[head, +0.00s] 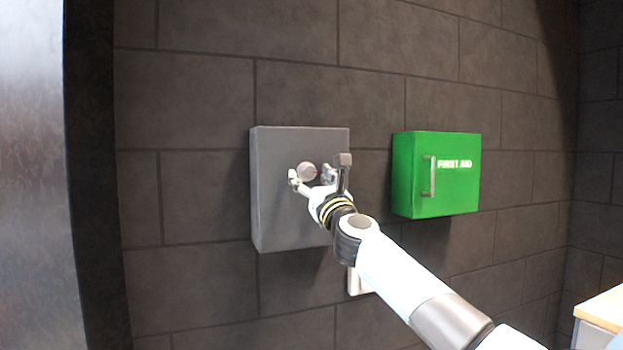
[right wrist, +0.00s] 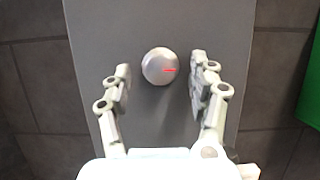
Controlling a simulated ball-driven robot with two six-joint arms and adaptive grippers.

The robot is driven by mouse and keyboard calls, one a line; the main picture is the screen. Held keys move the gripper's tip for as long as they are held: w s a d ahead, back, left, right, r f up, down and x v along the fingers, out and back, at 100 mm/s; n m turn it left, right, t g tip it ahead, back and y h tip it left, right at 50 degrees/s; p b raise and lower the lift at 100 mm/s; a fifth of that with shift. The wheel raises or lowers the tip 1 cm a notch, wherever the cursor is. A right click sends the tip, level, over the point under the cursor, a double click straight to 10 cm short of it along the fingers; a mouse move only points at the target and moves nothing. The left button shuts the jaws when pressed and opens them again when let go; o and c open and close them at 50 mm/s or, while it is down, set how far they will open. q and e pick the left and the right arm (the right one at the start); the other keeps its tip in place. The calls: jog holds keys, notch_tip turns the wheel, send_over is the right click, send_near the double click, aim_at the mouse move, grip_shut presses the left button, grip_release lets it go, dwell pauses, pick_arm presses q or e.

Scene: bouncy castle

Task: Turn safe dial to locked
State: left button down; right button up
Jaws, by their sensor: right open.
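A grey safe (head: 280,215) is mounted on the dark wall. Its round silver dial (head: 308,172) is on the front face, and a grey handle (head: 343,160) stands to the right of it. In the right wrist view the dial (right wrist: 161,67) shows a red mark pointing right. My right gripper (head: 310,176) is open at the dial. In the right wrist view its fingers (right wrist: 160,78) are on either side of the dial, with gaps between them and it. My left gripper is not in view.
A green first aid box (head: 460,190) with a handle hangs on the wall right of the safe. A white plate (head: 358,284) is on the wall below the safe, partly behind my arm. A counter (head: 603,308) is at the lower right.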

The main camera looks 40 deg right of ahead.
jog(key=c, duration=1.2)
jog(key=shift+o, duration=0.2)
